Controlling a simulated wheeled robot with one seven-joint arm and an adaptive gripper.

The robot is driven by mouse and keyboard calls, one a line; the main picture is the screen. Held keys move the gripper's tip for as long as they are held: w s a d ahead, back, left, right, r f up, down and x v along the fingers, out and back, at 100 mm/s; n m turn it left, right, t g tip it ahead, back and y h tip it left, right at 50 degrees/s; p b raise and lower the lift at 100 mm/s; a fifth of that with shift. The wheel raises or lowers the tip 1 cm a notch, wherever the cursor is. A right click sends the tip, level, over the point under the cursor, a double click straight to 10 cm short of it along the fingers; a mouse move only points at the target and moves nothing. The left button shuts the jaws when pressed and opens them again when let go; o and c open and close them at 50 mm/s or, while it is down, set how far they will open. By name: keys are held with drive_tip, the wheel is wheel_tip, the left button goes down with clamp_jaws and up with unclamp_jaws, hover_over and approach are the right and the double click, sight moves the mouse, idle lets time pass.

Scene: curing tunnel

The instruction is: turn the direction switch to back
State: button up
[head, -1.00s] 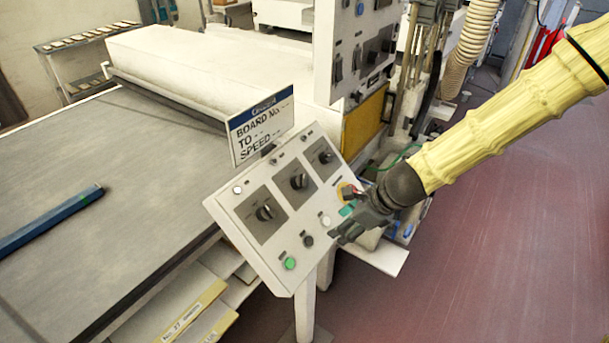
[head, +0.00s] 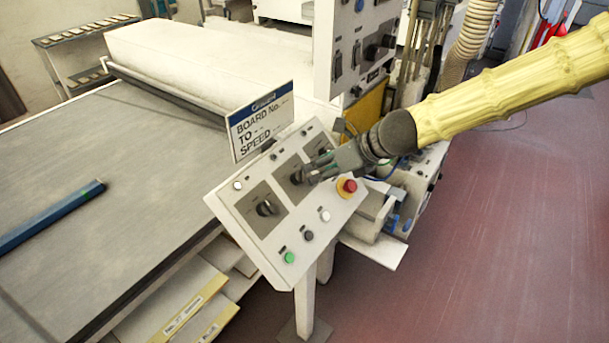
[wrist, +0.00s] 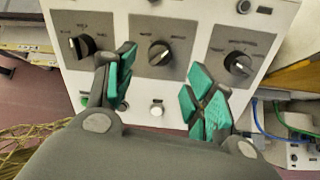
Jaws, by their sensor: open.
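A tilted white control panel (head: 262,243) carries three black rotary switches on grey plates. The wrist view shows the left (wrist: 80,46), middle (wrist: 159,54) and right (wrist: 239,65) switches. Their labels are too small to read, so I cannot tell which is the direction switch. My gripper (head: 305,176) is open, its green-padded fingers (wrist: 162,88) apart on either side of the middle switch, holding nothing.
A red emergency stop (head: 347,187) on a yellow base sits at the panel's right edge, below my gripper. White (head: 324,216), black (head: 308,236) and green (head: 289,257) buttons line the lower edge. A sign (head: 261,122) stands behind the panel. A conveyor (head: 110,160) lies left.

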sight(304, 175)
drive_tip(key=shift+p+x, duration=0.3)
drive_tip(key=shift+x, duration=3.25)
drive_tip(key=c, duration=1)
